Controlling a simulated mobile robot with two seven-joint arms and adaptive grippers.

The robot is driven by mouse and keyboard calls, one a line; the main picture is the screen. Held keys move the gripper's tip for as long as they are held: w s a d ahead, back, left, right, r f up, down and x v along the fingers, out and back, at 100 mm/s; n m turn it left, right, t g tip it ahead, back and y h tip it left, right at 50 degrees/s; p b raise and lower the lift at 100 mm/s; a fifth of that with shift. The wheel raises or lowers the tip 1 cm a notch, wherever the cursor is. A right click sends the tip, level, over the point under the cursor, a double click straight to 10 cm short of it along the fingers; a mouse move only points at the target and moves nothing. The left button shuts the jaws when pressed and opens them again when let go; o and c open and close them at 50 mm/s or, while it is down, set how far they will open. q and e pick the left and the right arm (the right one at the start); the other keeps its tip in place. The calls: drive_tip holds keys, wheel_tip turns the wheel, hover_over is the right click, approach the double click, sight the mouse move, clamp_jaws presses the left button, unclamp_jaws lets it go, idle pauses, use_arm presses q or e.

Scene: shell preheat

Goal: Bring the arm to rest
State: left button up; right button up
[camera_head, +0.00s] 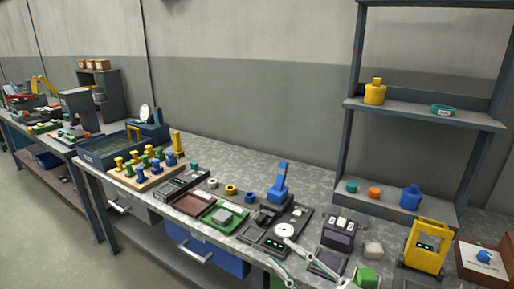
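My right gripper (280,252) shows at the bottom edge, right of centre, as two slim pale fingers pointing up and left over the front of the workbench (237,164). The fingers stand apart, and I see nothing held between them. Its body and the rest of the arm are cut off by the lower edge. My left gripper and arm are not in view. A dark fixture with a pale round disc (285,230) lies just beyond the fingertips; I cannot tell if they touch it.
A blue upright tool (281,182) stands behind the fixture. A dark box (339,233), a green block (366,277) and a yellow frame device (427,246) stand to the right. A tall shelf (424,113) rises behind. The bench strip along the wall is mostly clear.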

drive_tip(key=w+d+f+m+t+h, duration=0.1)
drive_tip(key=d+f+m+t+h, duration=0.1)
drive_tip(key=d+f+m+h, duration=0.3)
drive_tip(key=w+d+f+m+t+h, duration=0.1)
drive_tip(key=f+m+t+h, duration=0.15)
drive_tip(key=f, duration=0.35)
drive_tip(key=s+d+f+m+g+h, duration=0.2)
drive_tip(key=s+f, duration=0.2)
drive_tip(key=f, duration=0.4)
drive_tip(key=s+d+f+m+g+h, duration=0.2)
drive_tip(key=s+f, duration=0.3)
drive_tip(key=f, duration=0.4)
drive_tip(key=s+d+f+m+g+h, duration=0.2)
drive_tip(key=s+d+f+g+h, duration=0.1)
drive_tip(key=f, duration=0.6)
drive_tip(key=shift+s+d+h, duration=0.35)
drive_tip(key=shift+s+d, duration=0.15)
drive_tip(key=shift+s, duration=0.75)
